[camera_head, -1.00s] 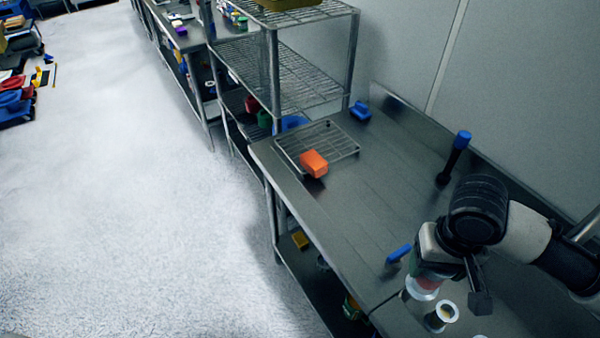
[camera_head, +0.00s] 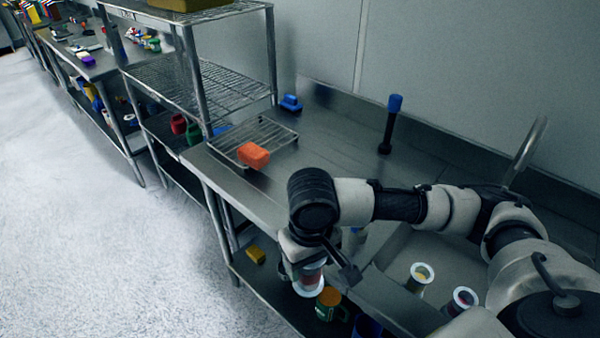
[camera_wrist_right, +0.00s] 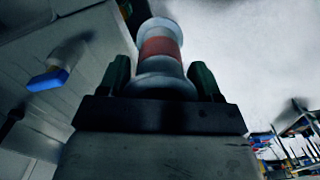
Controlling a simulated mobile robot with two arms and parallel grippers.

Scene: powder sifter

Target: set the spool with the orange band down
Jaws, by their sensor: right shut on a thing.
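My right gripper (camera_head: 305,270) is shut on a spool (camera_head: 310,280) with pale flanges and a reddish-orange band. It holds the spool upright, in line with the bench's front edge in the head view; its height cannot be told. In the right wrist view the spool (camera_wrist_right: 160,55) sits between the two dark fingers of the gripper (camera_wrist_right: 160,82), band clear. Two other spools stand at the right: one with a yellowish centre (camera_head: 420,277) and one with a dark reddish centre (camera_head: 461,299). My left gripper is not in view.
The steel bench (camera_head: 245,195) carries a wire rack (camera_head: 275,130) with an orange block (camera_head: 254,155), a blue item (camera_head: 291,103) and a blue-topped black tool (camera_head: 390,120). The bench is clear between rack and arm. A green container (camera_head: 325,308) sits below. A wire shelf unit (camera_head: 190,80) stands behind.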

